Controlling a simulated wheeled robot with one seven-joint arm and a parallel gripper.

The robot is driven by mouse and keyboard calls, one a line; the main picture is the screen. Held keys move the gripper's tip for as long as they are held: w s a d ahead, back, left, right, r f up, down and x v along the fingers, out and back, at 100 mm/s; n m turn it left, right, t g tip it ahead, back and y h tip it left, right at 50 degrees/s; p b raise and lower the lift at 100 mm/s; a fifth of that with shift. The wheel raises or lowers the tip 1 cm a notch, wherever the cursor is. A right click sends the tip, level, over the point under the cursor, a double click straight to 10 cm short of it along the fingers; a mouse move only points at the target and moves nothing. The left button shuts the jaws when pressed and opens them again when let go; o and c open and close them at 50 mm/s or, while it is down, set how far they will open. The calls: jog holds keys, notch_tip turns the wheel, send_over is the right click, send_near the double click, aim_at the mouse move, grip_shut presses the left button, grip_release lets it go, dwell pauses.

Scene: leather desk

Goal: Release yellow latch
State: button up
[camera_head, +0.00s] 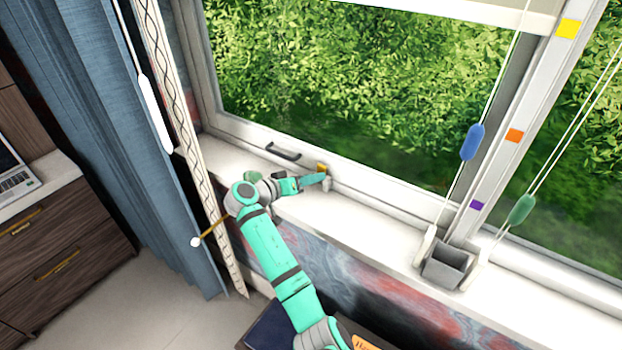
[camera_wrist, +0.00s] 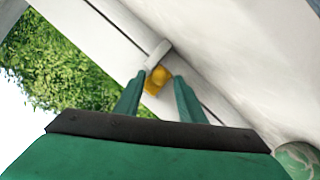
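The yellow latch (camera_head: 321,167) is a small block on the lower window frame, just above the white sill. In the wrist view the yellow latch (camera_wrist: 158,77) shows beside a pale grey lever-like piece (camera_wrist: 157,54). My gripper (camera_head: 316,180) is at the latch in the head view, its fingers just below and in front of it. In the wrist view my gripper (camera_wrist: 159,80) has its two green fingers apart, with the latch between or just beyond the tips. Gaps seem to show on both sides; contact cannot be told.
A dark window handle (camera_head: 283,152) lies left of the latch. A grey open box (camera_head: 447,267) stands on the sill to the right, near cords with blue (camera_head: 472,142) and green (camera_head: 521,209) pulls. A blue curtain (camera_head: 110,130) hangs left. The sill between latch and box is clear.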

jog(key=shift+w+d, duration=0.1)
jog(key=shift+d, duration=0.05)
jog(key=shift+a, duration=0.2)
jog(key=shift+c, duration=1.1)
jog(key=c, duration=0.5)
jog(key=shift+d, duration=0.25)
grip_shut()
